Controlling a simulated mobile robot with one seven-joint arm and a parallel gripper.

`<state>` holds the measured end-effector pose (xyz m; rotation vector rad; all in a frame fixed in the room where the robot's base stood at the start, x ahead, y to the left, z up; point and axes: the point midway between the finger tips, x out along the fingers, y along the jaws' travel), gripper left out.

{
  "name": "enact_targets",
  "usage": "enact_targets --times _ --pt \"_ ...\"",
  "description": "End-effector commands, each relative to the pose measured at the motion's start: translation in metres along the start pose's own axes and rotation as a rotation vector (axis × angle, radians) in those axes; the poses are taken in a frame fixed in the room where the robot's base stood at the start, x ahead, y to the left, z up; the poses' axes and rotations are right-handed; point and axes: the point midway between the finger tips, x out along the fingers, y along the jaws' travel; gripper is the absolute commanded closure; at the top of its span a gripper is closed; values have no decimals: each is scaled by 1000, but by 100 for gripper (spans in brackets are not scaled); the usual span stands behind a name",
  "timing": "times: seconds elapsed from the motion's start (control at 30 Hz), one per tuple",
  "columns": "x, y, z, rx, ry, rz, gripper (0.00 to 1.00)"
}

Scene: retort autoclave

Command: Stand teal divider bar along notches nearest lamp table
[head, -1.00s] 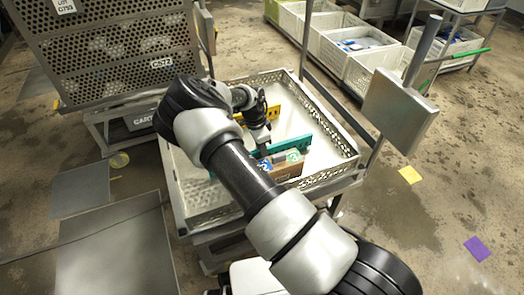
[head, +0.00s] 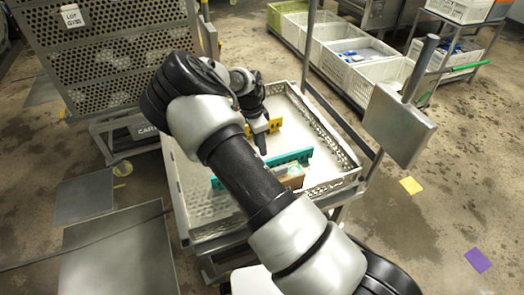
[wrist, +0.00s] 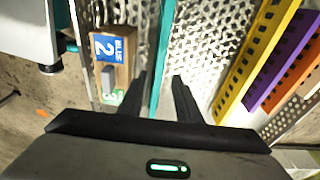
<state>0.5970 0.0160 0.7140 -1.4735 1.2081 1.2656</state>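The teal divider bar (head: 290,158) stands on edge across the white perforated tray on a cart. In the wrist view it is a narrow teal strip (wrist: 164,40) running down between my two fingers. My gripper (wrist: 160,76) is open, its fingers apart on either side of the strip in the picture; I cannot tell how far above the bar they are. In the head view my gripper (head: 262,148) is over the tray by the bar, and my arm hides the bar's middle part. The notches and the lamp table cannot be made out.
A brown box (wrist: 116,58) with a blue "2" label is beside the bar. A yellow notched bar (wrist: 255,60) and a purple one (wrist: 284,66) lie on the other side. A metal panel (head: 398,125) on a post stands right of the tray. A perforated rack (head: 110,60) stands behind left.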

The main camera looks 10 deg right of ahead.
Motion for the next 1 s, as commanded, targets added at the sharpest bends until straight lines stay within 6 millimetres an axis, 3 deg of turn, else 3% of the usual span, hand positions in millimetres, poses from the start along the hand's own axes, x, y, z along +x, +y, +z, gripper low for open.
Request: enact_targets --times 0.23,0.37,0.57,0.8,1.0 --pt "-30 6 -4 -8 -33 -6 69" --pt "-73 25 -9 -60 -124 -35 69" --pt "-163 78 -8 -264 -264 -141 69" --pt "-262 159 -1 -618 -267 -327 69" --pt "-315 238 3 -948 -92 -451 69"
